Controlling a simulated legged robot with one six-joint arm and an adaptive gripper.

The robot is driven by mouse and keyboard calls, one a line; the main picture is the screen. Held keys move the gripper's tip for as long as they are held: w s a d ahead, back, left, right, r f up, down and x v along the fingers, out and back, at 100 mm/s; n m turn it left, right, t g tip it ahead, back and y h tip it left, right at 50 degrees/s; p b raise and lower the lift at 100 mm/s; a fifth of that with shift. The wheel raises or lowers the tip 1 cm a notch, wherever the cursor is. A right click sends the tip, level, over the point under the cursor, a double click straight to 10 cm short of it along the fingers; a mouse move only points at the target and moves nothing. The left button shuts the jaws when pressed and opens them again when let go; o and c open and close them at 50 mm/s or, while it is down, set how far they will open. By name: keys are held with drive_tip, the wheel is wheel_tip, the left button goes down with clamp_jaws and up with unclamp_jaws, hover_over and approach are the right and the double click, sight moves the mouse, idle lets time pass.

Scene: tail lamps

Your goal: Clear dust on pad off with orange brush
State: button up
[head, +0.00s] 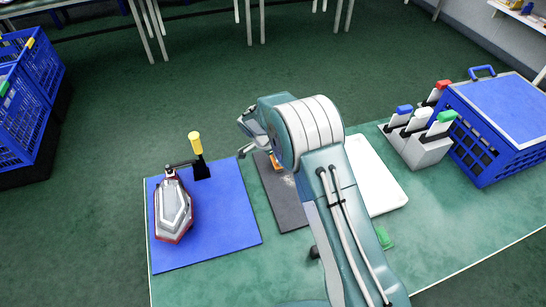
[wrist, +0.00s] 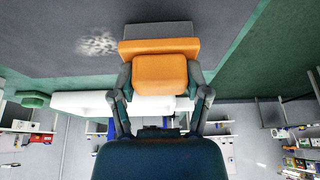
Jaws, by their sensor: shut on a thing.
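My gripper (head: 257,146) is shut on the orange brush (wrist: 160,72), which sits between its two fingers in the wrist view. In the head view only a bit of the brush's orange (head: 275,160) shows past my arm. The brush's grey end (wrist: 158,29) is over the dark grey pad (wrist: 60,30). I cannot tell whether it touches. The pale dust patch (wrist: 97,42) lies on the pad, left of the brush in the wrist view. In the head view the pad (head: 292,214) is partly hidden by my arm, and some dust (head: 288,181) shows beside it.
A tail lamp (head: 174,208) lies on a blue mat (head: 225,225) at left, with a yellow-topped part (head: 196,145) near it. A white board (head: 378,178) is right of my arm. A holder (head: 415,150) with coloured handles and a blue crate (head: 500,140) stand at right.

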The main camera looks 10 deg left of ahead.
drive_tip(key=shift+w+d+f, duration=0.1)
drive_tip(key=shift+w+d, duration=0.4)
drive_tip(key=shift+d, duration=0.6)
drive_tip(key=shift+w+d, duration=0.55)
drive_tip(key=shift+d, duration=0.5)
drive_tip(key=shift+w+d+f, duration=0.1)
drive_tip(key=shift+w+d, duration=0.4)
drive_tip(key=shift+d, duration=0.6)
drive_tip(key=shift+w+a, duration=0.3)
drive_tip(key=shift+w, duration=0.3)
drive_tip(key=shift+s+a, duration=0.85)
drive_tip(key=shift+a, duration=0.95)
drive_tip(key=shift+s+a, duration=0.9)
drive_tip(key=shift+a, duration=0.9)
drive_tip(key=shift+s+a, duration=0.85)
drive_tip(key=shift+a, duration=0.95)
drive_tip(key=shift+r, duration=0.1)
